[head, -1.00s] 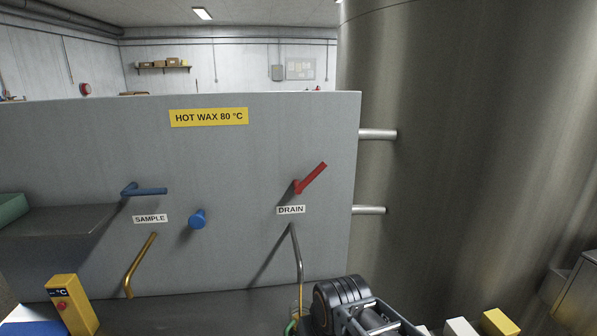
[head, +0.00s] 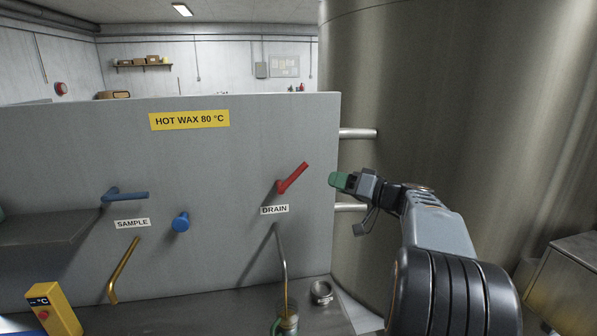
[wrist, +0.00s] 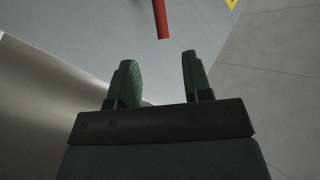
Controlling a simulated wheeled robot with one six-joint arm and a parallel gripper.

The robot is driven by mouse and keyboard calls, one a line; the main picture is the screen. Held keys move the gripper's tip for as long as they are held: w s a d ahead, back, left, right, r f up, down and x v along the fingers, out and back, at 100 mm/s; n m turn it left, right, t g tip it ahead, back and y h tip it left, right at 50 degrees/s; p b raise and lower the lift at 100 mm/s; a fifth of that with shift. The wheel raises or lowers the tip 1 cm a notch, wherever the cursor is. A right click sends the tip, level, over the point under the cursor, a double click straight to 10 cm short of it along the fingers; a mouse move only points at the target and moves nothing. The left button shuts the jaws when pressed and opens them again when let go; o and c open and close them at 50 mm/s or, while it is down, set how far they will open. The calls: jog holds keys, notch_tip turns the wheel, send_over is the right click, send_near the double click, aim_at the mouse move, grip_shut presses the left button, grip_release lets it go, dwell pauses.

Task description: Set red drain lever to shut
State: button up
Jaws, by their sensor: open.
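The red drain lever (head: 292,178) sticks out of the grey panel above the DRAIN label (head: 274,210). It slants up and to the right. In the wrist view the lever's red end (wrist: 161,20) shows at the top, ahead of the fingers and between their lines. My gripper (head: 341,181) has green fingertips and is to the right of the lever, apart from it. In the wrist view my gripper (wrist: 157,80) is open with nothing between its fingers. The drain spout (head: 281,255) hangs below the label, with a brownish stream running into a container (head: 287,322).
A blue lever (head: 125,196), a blue knob (head: 181,222) and a brass spout (head: 124,270) are on the panel's left. A large metal tank (head: 420,90) with two pipes stands right. A yellow thermometer box (head: 52,309) is at lower left. A metal ring (head: 321,292) lies near the container.

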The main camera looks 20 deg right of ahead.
aim_at(298, 176)
jog(key=p+x, duration=0.4)
jog(key=x, duration=0.9)
jog(key=shift+c, duration=0.2)
grip_shut()
